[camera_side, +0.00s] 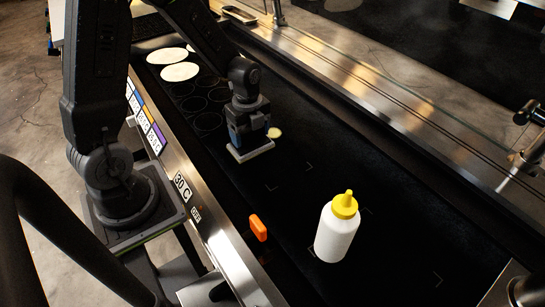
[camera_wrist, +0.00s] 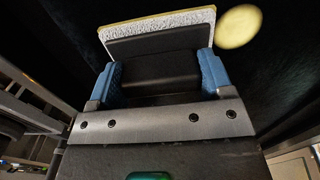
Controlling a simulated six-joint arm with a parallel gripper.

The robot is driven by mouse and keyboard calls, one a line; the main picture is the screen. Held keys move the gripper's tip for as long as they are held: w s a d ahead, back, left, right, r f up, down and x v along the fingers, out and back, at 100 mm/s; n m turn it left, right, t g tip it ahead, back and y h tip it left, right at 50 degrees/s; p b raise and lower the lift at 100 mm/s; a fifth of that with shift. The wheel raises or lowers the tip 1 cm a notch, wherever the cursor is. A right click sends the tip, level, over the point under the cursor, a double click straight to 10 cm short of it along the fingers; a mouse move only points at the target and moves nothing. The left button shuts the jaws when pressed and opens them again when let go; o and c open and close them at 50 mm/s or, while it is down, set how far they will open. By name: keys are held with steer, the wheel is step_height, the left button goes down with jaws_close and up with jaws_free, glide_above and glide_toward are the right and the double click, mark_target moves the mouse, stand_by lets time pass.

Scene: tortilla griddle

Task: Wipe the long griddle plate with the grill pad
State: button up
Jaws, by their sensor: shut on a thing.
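My gripper (camera_side: 249,134) is low over the long black griddle plate (camera_side: 310,200), left of its middle in the side view. It is shut on the grill pad (camera_side: 252,151), a block with a pale edge along its bottom. In the wrist view the pad (camera_wrist: 160,28) shows its white, rough side between the blue fingers (camera_wrist: 158,77). The pad is at the plate surface, but I cannot tell whether it presses on it. A small pale yellow round spot (camera_side: 274,133) lies on the plate just right of my gripper; it also shows in the wrist view (camera_wrist: 239,26).
A white bottle with a yellow cap (camera_side: 337,228) stands upright on the right part of the plate. An orange piece (camera_side: 258,228) is at the front edge. Several tortillas (camera_side: 180,71) lie at the far left. The plate between pad and bottle is clear.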

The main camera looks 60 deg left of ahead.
mark_target(269, 138)
steer(key=shift+w+d+f, duration=0.1)
steer(key=shift+w+d, duration=0.25)
steer(key=shift+w, duration=0.4)
steer(key=shift+w+d, duration=0.4)
steer(key=shift+w, duration=0.35)
steer(key=shift+w+d+f, duration=0.1)
steer(key=shift+w+d, duration=0.25)
steer(key=shift+w, duration=0.4)
steer(key=shift+a, duration=0.1)
steer(key=shift+w+a+r, duration=0.1)
steer(key=shift+w+a, duration=0.05)
steer(key=shift+a, duration=0.35)
steer(key=shift+w+a+r, duration=0.1)
steer(key=shift+w+a, duration=0.05)
steer(key=shift+a, duration=0.35)
steer(key=shift+d+f, duration=0.1)
steer(key=shift+d, duration=1.15)
steer(key=shift+a, duration=1.25)
